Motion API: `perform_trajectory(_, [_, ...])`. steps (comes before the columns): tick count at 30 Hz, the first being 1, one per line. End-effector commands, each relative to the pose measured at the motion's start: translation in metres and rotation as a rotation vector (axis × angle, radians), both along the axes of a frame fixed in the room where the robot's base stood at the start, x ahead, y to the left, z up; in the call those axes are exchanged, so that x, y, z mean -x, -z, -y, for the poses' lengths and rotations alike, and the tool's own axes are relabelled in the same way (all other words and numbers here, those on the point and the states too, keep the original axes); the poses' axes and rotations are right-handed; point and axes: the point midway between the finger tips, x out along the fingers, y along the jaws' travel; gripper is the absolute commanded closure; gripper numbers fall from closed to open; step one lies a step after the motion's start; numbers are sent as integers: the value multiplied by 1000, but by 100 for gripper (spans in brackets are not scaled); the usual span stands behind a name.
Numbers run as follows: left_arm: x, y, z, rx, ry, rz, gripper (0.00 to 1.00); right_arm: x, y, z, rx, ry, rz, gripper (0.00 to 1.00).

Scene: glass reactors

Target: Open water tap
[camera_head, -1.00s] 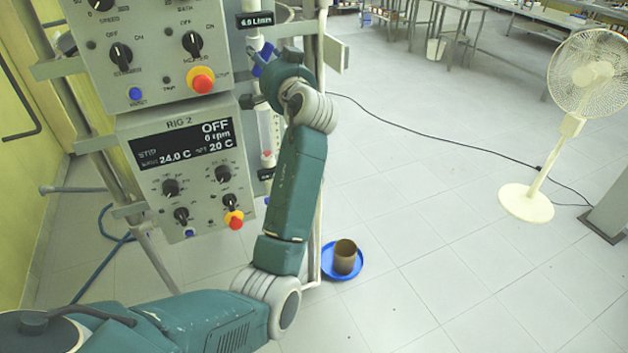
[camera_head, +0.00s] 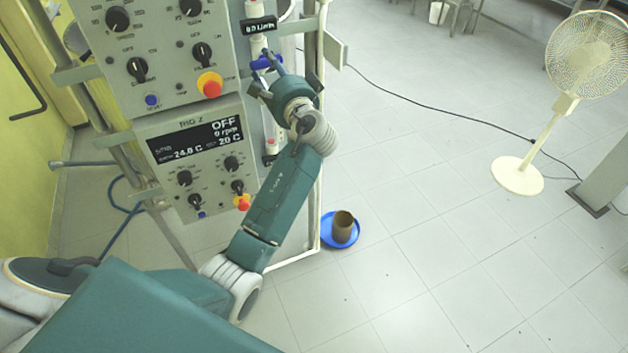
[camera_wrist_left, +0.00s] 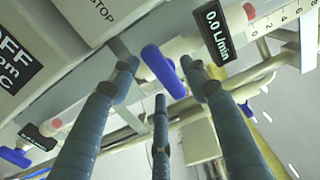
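A blue tap handle (camera_head: 267,61) is on the flow meter beside the control panel, under a display. In the left wrist view the same blue handle (camera_wrist_left: 163,71) is tilted, and the display (camera_wrist_left: 213,30) by it reads 0.0 L/min. My left gripper (camera_head: 284,80) is in front of the handle with its fingers spread. In the wrist view the fingers of this gripper (camera_wrist_left: 160,72) stand on both sides of the handle, with a third finger below it. I cannot tell whether any finger touches it. My right gripper is not in view.
A second blue handle (camera_wrist_left: 15,156) sits by a lower display (camera_wrist_left: 38,137). The control panel (camera_head: 205,160) with knobs and red buttons is left of my gripper. A white fan (camera_head: 588,55) stands right on open floor.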

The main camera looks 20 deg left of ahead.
Motion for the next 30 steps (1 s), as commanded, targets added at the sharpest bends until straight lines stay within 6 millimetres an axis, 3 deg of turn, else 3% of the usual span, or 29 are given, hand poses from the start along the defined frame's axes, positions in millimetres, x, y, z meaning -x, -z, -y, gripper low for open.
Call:
perform_trajectory(13, [56,5,66,7,3,5,54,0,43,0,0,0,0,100])
perform_trajectory(30, [23,112,88,82,133,-114,54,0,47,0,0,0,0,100])
